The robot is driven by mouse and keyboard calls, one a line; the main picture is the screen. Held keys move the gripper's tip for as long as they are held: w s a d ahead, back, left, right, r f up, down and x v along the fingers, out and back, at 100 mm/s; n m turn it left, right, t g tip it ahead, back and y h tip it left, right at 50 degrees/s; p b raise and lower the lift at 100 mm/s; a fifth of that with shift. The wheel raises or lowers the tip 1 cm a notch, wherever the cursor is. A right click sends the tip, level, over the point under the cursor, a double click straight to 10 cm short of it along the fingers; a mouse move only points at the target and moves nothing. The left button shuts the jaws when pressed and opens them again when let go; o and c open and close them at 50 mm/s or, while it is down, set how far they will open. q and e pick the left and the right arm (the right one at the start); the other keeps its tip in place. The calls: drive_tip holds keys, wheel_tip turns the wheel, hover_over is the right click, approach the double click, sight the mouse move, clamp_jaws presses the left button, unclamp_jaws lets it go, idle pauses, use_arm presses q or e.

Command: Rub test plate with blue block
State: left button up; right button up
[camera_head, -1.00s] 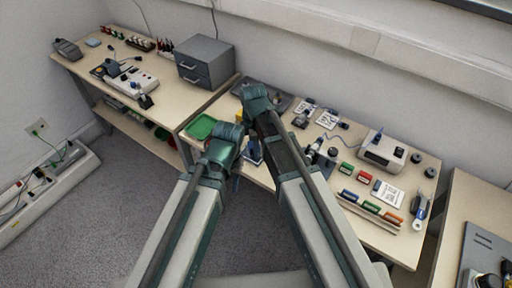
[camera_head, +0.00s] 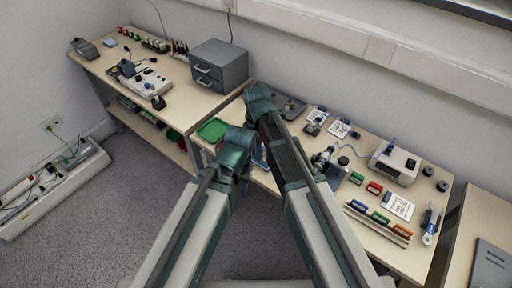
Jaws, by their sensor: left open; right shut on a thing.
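My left gripper (camera_head: 258,158) is the lower one, just beyond my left wrist at the front edge of the middle bench (camera_head: 392,250). It is open, and its fingers are barely visible. My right gripper (camera_head: 253,122) is mostly hidden behind its own arm, over the back left of that bench. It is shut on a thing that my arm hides. I cannot make out the blue block. A dark grey flat piece (camera_head: 292,106) shows just right of my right wrist, and I cannot tell whether it is the test plate.
A green tray (camera_head: 212,130) lies left of my arms. A grey drawer unit (camera_head: 222,67) stands on the left bench. A white instrument (camera_head: 395,163), a microscope-like device (camera_head: 323,158), coloured blocks (camera_head: 374,187) and a paper sheet (camera_head: 399,207) crowd the right side.

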sight(264, 159)
drive_tip(key=shift+s+d+f, duration=0.15)
drive_tip(key=shift+s+d, duration=1.05)
drive_tip(key=shift+d, duration=0.1)
drive_tip(key=shift+s+d, duration=1.1)
drive_tip(key=shift+d, duration=0.05)
drive_tip(key=shift+s+d, duration=0.3)
drive_tip(key=shift+d, duration=0.45)
drive_tip(key=shift+w+a, duration=0.2)
drive_tip(key=shift+w, duration=0.05)
drive_tip(key=shift+w+a+r+p, duration=0.25)
drive_tip(key=shift+r+p, duration=0.05)
drive_tip(key=shift+r, duration=0.1)
wheel_tip(264, 159, up, 6)
drive_tip(key=p, duration=0.5)
drive_tip(key=shift+f, duration=0.25)
drive_tip(key=shift+r+p, duration=0.1)
drive_tip(key=shift+p, duration=0.2)
wheel_tip(264, 159, up, 3)
drive_tip(key=p, duration=0.2)
drive_tip(key=shift+p, duration=0.4)
